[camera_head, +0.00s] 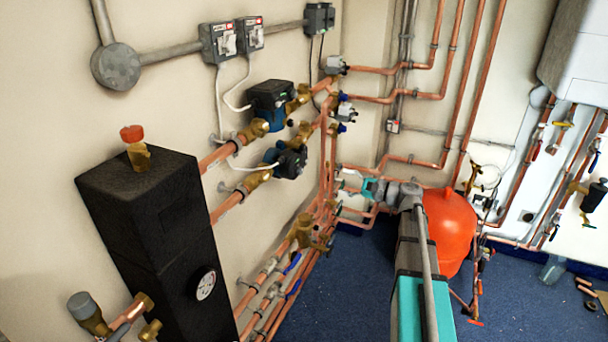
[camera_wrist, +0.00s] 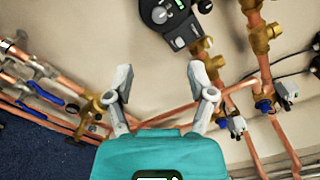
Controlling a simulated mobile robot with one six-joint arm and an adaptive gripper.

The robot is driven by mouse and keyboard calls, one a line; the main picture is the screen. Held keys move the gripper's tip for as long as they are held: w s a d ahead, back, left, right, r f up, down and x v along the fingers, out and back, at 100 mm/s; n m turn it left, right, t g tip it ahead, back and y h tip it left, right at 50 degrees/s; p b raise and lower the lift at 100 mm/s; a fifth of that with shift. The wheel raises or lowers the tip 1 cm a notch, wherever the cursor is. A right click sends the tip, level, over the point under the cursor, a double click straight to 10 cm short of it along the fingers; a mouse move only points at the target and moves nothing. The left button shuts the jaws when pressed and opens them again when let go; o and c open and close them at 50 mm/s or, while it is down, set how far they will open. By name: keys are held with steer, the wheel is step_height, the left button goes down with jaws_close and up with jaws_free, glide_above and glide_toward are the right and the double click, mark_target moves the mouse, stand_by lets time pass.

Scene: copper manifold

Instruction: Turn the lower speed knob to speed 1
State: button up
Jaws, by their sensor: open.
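The lower pump (camera_head: 287,162) is a dark box with a blue body on the lower copper pipe in the head view. Its speed knob is too small to make out there. In the wrist view a black pump (camera_wrist: 178,22) is partly cut off at the top edge, with a round grey dial (camera_wrist: 160,14) on its face; it appears to be the lower one. My gripper (camera_head: 347,180) is right of the lower pump in the head view, apart from it. In the wrist view my gripper (camera_wrist: 160,70) has its two grey fingers spread, with nothing between them.
The upper pump (camera_head: 270,98) sits above the lower one. Copper pipes with brass valves (camera_head: 302,230) run below, and more pipes stand in the corner. A red tank (camera_head: 450,228) is beside my arm. A black cabinet (camera_head: 150,235) stands at the left.

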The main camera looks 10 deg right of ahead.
mark_target(302, 171)
steer(key=shift+w+a, duration=0.1)
steer(key=shift+a, duration=0.05)
steer(key=shift+x, duration=6.75)
jaws_close()
